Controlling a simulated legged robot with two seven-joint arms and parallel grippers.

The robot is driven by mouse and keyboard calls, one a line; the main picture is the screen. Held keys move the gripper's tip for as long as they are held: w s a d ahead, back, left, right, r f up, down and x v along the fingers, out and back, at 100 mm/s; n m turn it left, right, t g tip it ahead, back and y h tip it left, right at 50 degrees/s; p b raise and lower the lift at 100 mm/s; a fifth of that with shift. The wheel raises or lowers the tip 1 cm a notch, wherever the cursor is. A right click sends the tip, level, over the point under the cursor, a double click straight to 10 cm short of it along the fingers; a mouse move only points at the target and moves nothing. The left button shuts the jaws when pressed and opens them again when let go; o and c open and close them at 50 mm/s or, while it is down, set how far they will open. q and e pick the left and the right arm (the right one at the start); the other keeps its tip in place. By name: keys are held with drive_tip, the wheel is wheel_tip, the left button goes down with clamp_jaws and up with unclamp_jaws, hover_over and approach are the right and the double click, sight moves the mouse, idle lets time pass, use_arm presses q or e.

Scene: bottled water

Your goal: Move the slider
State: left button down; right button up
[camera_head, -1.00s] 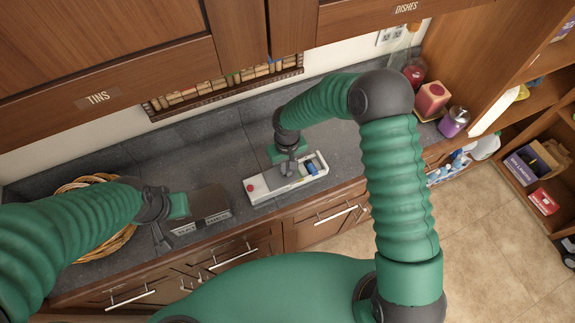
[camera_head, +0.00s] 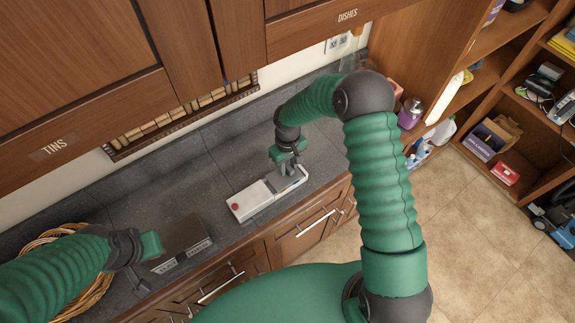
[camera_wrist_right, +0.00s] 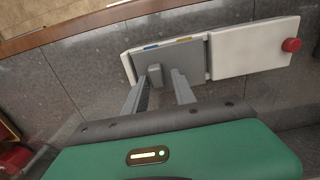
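A white box with a red button (camera_head: 234,206) lies on the counter in the head view. In the right wrist view the white box (camera_wrist_right: 245,48) has a grey sliding panel (camera_wrist_right: 194,66) at its left part, with an upright grey handle (camera_wrist_right: 155,74). Small blue and yellow bits show along the panel's far edge. My right gripper (camera_head: 287,171) is over the box's right part. In the wrist view its fingers (camera_wrist_right: 160,88) are apart, one on each side of the handle, with gaps visible. My left gripper (camera_head: 138,285) hangs near the counter at left; its opening is unclear.
A dark grey device (camera_head: 181,243) sits on the counter left of the box. A wicker basket (camera_head: 88,296) is partly hidden by my left arm. A purple jar (camera_head: 410,113) stands at the right end. Bare counter (camera_head: 215,165) lies behind the box.

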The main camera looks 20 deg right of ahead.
sight(289, 167)
drive_tip(key=shift+o, duration=0.4)
drive_tip(key=shift+d, duration=0.25)
drive_tip(key=shift+d+r, duration=0.1)
drive_tip(key=shift+r, duration=0.2)
use_arm(q)
drive_tip(key=f+b, duration=0.3)
drive_tip(key=shift+d+f+b, duration=0.3)
use_arm(e)
wheel_tip(289, 167, up, 16)
drive_tip(key=shift+a, duration=0.2)
use_arm(q)
drive_tip(key=c, duration=2.2)
unclamp_jaws()
use_arm(e)
drive_tip(key=shift+w, duration=0.1)
